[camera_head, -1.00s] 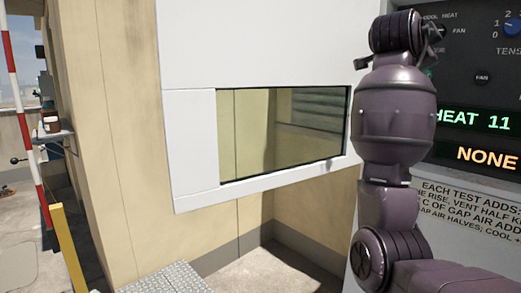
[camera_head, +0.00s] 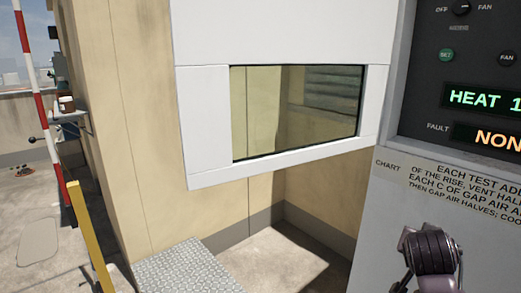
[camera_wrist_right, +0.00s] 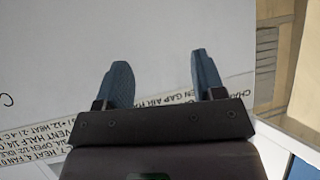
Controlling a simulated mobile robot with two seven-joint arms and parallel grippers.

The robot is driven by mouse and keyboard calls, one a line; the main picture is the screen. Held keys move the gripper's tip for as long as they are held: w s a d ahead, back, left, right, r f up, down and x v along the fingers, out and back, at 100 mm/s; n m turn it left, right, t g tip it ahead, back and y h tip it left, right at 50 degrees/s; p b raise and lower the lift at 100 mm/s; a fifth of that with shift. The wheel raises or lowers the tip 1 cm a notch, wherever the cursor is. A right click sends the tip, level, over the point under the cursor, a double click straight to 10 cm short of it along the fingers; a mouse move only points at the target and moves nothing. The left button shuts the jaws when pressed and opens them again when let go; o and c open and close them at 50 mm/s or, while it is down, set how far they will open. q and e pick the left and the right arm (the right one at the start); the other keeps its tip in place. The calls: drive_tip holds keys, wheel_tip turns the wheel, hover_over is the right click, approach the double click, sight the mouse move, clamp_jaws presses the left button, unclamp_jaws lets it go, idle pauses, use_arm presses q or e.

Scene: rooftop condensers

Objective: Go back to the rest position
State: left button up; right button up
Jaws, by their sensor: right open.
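My right gripper (camera_wrist_right: 163,82) shows in the right wrist view, with its two blue-grey fingers apart and nothing between them. It is in front of a pale surface (camera_wrist_right: 60,45) with a printed chart label (camera_wrist_right: 48,145) on it. In the head view, a dark purple part of my right arm (camera_head: 432,252) is at the bottom right, below the control panel (camera_head: 470,90). The gripper fingers cannot be made out there. My left gripper is in neither view.
The panel shows a green "HEAT" line and an orange "FAULT" line, with a chart label (camera_head: 440,195) below. A white-framed window (camera_head: 300,110) is in the middle. A metal-patterned plate (camera_head: 190,270), a yellow post (camera_head: 90,235) and a red-and-white pole (camera_head: 38,95) stand left.

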drive_tip(key=s+a+f+n+g+y, duration=0.25)
drive_tip(key=s+f, duration=0.35)
drive_tip(key=s, duration=0.4)
drive_tip(key=s+a+f+n+g+y, duration=0.1)
drive_tip(key=s+a+f+n, duration=0.2)
drive_tip(key=s+f, duration=0.5)
drive_tip(key=s+a+f+n+g+y, duration=0.25)
drive_tip(key=s+f, duration=0.25)
drive_tip(key=s, duration=0.8)
drive_tip(key=w+f+n+t, duration=0.1)
drive_tip(key=w+f+t, duration=0.6)
drive_tip(key=f, duration=0.3)
drive_tip(key=shift+w+a+t+y, duration=0.15)
drive_tip(key=shift+w+t+y, duration=0.2)
drive_tip(key=shift+t, duration=0.25)
drive_tip(key=shift+c, duration=0.2)
